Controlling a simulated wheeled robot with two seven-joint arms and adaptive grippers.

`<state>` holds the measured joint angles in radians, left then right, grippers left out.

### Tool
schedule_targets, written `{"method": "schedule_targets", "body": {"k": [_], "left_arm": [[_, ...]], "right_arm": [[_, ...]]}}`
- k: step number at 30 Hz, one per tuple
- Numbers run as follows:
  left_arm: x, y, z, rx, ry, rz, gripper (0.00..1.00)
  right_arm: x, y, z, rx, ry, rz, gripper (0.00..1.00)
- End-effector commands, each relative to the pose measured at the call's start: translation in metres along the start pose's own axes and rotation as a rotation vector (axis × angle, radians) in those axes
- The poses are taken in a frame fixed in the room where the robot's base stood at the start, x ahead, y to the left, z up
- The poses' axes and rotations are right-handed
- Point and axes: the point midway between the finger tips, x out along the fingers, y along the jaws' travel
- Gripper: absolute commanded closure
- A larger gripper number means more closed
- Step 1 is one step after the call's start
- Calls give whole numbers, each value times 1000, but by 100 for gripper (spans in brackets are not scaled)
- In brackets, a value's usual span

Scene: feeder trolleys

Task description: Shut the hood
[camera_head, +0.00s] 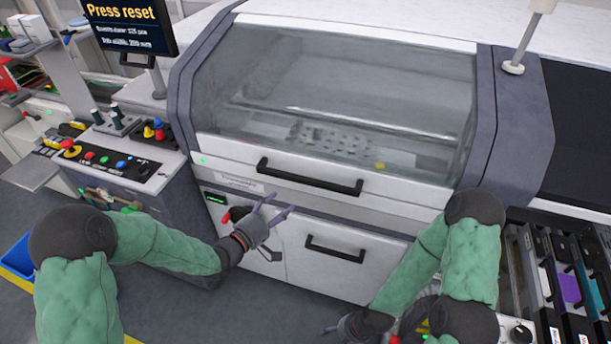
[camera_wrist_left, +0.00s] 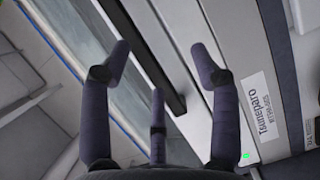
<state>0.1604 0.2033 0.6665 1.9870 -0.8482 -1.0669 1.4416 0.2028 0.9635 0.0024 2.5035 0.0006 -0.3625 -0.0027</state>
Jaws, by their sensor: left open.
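The hood (camera_head: 330,88) is a clear window in a grey-white frame on the machine. It appears lowered, with its white front strip close above the machine's front panel. A black bar handle (camera_head: 310,178) runs along that strip. My left gripper (camera_head: 281,203) is open and empty, just below the handle's left end. In the left wrist view, its spread fingers (camera_wrist_left: 160,68) have the dark handle bar (camera_wrist_left: 152,62) running between them; I cannot tell whether they touch it. My right gripper (camera_head: 340,327) is low at the bottom of the head view, its fingers partly visible.
A control panel (camera_head: 104,160) with buttons stands at the left, under a screen (camera_head: 128,25) reading "Press reset". A drawer with a second black handle (camera_head: 335,249) lies below the hood. Dark feeder slots (camera_head: 570,288) are at the right. A blue bin (camera_head: 18,257) is on the floor.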

Motion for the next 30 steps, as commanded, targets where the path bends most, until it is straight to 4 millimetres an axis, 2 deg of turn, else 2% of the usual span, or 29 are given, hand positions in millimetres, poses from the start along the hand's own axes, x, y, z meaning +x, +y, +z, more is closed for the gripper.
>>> {"method": "schedule_targets", "body": {"k": [1,3,6,11,24,30], "left_arm": [[0,15,1,-17,-14,39,38],[-1,28,2,-40,-31,75,38],[1,36,4,-57,-46,99,38],[17,38,6,-61,-51,103,38],[89,44,9,-60,-48,101,38],[104,47,9,-61,-46,100,38]], "right_arm": [[-2,-1,0,0,0,0,24],[-3,-1,0,0,0,0,24],[-2,-1,0,0,0,0,24],[2,1,0,0,0,0,24],[17,6,0,0,0,0,24],[19,7,-1,0,0,0,24]]}}
